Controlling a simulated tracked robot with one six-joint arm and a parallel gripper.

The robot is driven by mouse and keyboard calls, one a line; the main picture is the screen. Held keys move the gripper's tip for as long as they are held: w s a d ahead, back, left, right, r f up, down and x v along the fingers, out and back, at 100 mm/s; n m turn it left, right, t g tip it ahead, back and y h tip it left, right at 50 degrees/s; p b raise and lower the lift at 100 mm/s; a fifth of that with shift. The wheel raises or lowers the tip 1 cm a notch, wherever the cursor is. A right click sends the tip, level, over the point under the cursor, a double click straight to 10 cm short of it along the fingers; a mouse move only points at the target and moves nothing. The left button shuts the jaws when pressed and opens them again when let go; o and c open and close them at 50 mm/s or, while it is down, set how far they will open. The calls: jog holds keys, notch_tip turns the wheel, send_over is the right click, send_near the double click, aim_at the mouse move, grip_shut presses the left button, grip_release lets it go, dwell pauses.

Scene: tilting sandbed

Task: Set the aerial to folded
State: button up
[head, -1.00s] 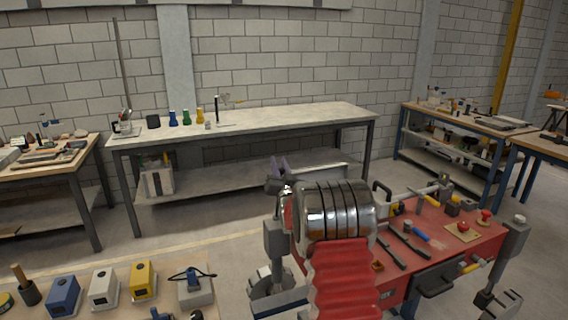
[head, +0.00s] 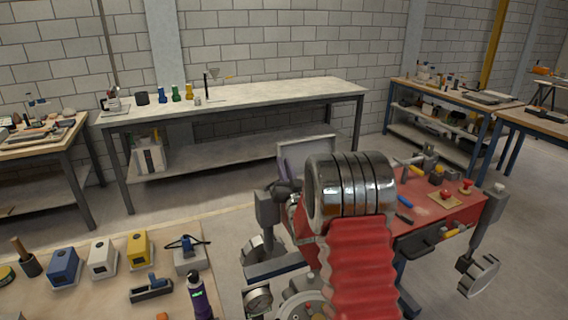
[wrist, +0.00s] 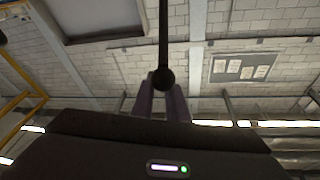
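In the wrist view, a thin dark rod with a round ball end (wrist: 164,78) hangs down from the top edge; it looks like the aerial. It stands upright in that picture, and its base is out of view. My gripper (wrist: 164,84) has two purple-grey fingers with a gap between them. The ball lies in line with the fingertips and overlaps them in the picture. I cannot tell whether the fingers press on it. In the head view my arm hides the fingers, and I cannot make out the aerial there.
A red tool-topped bench (head: 430,208) stands right of my arm. A grey framed panel (head: 302,152) shows just behind the arm. A table with coloured boxes (head: 103,258) is at front left. A long pale workbench (head: 280,97) stands by the wall, with open floor before it.

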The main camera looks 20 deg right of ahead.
jog(key=o, duration=0.6)
jog(key=shift+a+f, duration=0.1)
jog(key=shift+a, duration=0.2)
jog(key=v, duration=1.3)
jog(key=shift+s+f, duration=0.15)
jog(key=shift+s, duration=0.25)
jog(key=shift+c, duration=0.3)
